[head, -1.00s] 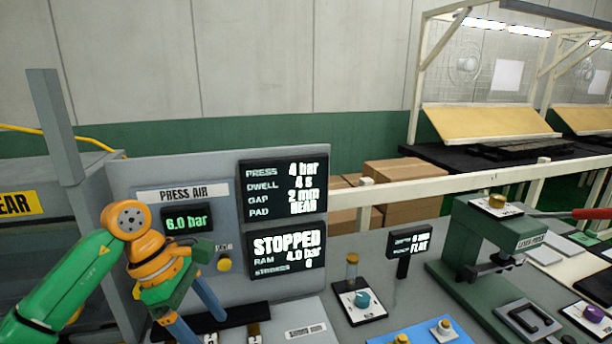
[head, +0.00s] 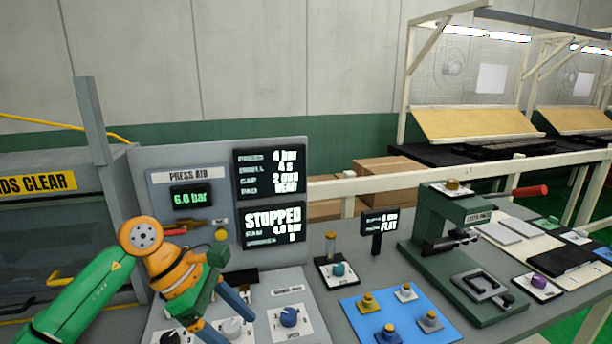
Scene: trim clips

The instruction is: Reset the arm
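My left arm comes in from the lower left, green and orange. Its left gripper (head: 238,328) hangs over the control panel (head: 262,328) with two blue-grey fingers spread apart. Nothing shows between them, though the fingertips run close to the bottom edge. A blue knob (head: 289,317) is just right of the fingers, and a white knob (head: 232,328) is partly behind them. My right gripper is not in view.
A display (head: 272,224) reads STOPPED. The press air gauge (head: 187,197) reads 6.0 bar. A blue mat (head: 358,310) holds several small yellow and blue-grey parts. A green lever press (head: 430,222) with a red handle stands at right. A teal knob (head: 338,269) sits between panel and mat.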

